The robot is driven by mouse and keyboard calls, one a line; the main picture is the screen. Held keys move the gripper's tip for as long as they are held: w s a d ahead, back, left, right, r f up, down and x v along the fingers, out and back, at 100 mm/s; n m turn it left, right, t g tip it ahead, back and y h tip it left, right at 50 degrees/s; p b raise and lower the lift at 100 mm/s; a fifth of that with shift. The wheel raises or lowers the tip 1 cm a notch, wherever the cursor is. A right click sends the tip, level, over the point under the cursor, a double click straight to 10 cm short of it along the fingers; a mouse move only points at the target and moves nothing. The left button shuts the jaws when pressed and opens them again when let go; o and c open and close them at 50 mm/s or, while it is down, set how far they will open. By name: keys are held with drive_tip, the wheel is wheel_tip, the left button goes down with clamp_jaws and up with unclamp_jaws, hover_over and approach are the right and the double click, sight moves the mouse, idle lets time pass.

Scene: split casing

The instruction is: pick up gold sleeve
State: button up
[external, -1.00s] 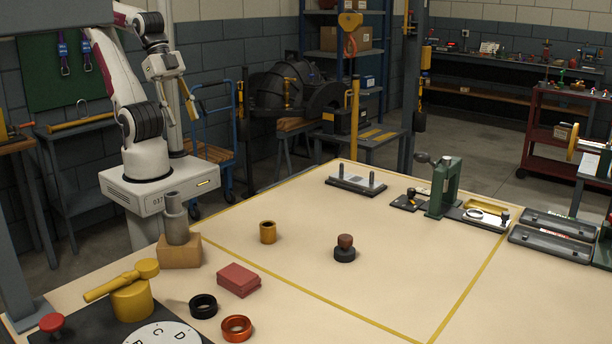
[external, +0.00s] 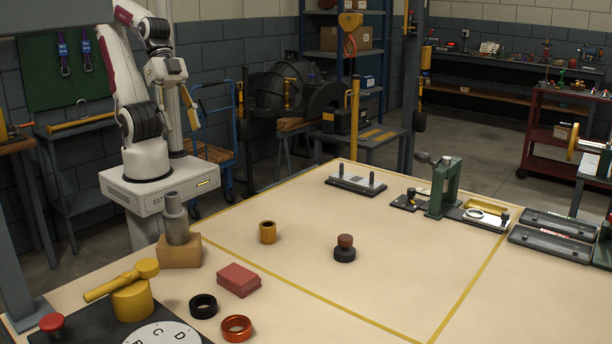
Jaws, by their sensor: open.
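The gold sleeve (external: 268,232) stands upright on the pale table, left of the middle, with its dark open bore facing up. Nothing touches it. My gripper (external: 192,112) hangs up and to the left of the sleeve, in front of the blue hand truck and well above the table's far left edge. Its jaws are open and empty; only one finger shows clearly, and the other is hard to make out at this size.
A wooden block with grey stepped cylinders (external: 178,235) stands left of the sleeve. Red blocks (external: 238,280), a black ring (external: 203,306) and an orange ring (external: 236,328) lie nearer. A dark part with a brown knob (external: 345,248) stands to the right. Clear table surrounds the sleeve.

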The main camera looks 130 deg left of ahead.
drive_tip(key=w+d+f+n+t, duration=0.2)
drive_tip(key=w+d+f, duration=0.1)
drive_tip(key=w, duration=0.5)
drive_tip(key=w+d+f+n+t, duration=0.1)
drive_tip(key=w+d+f+n, duration=0.15)
drive_tip(key=w, duration=0.65)
drive_tip(key=s+a+f+n+y, duration=0.1)
drive_tip(key=a+f+n+y, duration=0.3)
drive_tip(key=a+f+y, duration=0.6)
drive_tip(key=shift+s+f+g+y, duration=0.2)
drive_tip(key=shift+f+g+y, duration=0.1)
drive_tip(key=shift+f, duration=0.4)
drive_tip(key=shift+f, duration=0.1)
approach(268, 233)
drive_tip(key=shift+a+f, duration=0.5)
drive_tip(key=shift+a, duration=0.35)
drive_tip(key=shift+a+f, duration=0.5)
drive_tip(key=shift+a, duration=0.3)
drive_tip(key=shift+x, duration=1.15)
drive_tip(key=shift+w+a, duration=0.1)
drive_tip(key=shift+w, duration=0.1)
